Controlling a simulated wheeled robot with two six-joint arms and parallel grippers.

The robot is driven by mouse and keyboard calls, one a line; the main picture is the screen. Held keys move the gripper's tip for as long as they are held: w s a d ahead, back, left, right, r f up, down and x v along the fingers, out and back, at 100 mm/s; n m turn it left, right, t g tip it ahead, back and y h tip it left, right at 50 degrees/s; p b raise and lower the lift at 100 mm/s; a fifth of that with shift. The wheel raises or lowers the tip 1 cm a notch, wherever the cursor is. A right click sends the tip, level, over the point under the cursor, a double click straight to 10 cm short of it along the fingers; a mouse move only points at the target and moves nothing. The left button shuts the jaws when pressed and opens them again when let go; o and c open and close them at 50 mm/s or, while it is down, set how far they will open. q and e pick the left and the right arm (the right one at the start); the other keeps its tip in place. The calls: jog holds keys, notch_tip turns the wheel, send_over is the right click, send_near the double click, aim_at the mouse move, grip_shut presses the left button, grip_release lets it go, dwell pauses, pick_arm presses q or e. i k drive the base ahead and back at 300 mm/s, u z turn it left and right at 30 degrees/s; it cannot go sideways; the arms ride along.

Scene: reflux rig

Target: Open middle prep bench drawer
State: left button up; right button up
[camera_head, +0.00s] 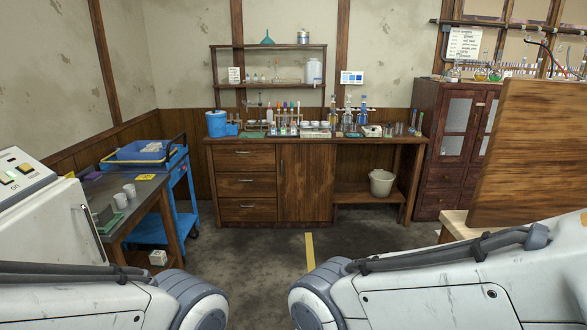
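The wooden prep bench (318,139) stands against the back wall, ahead of me across the floor. Its left part has a stack of three drawers with metal handles. The middle drawer (262,187) looks closed, as do the top drawer (231,162) and the bottom drawer (231,211). A cabinet door (306,184) is to the right of the drawers. My two arms show large at the bottom of the view, well short of the bench. Neither gripper is in view.
A blue cart (181,200) and a steel-topped table (145,190) with two white cups stand at left. A wooden panel (530,150) rises at right. A white bucket (381,183) sits on the bench's low shelf. Bare floor (262,250) lies before the drawers.

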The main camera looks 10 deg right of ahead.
aim_at(229, 185)
jog(key=u, duration=0.1)
jog(key=i, duration=1.95)
jog(key=z, duration=0.3)
jog(key=i, duration=1.9)
jog(key=z, duration=1.1)
jog(key=i, duration=1.25)
jog(key=z, duration=0.4)
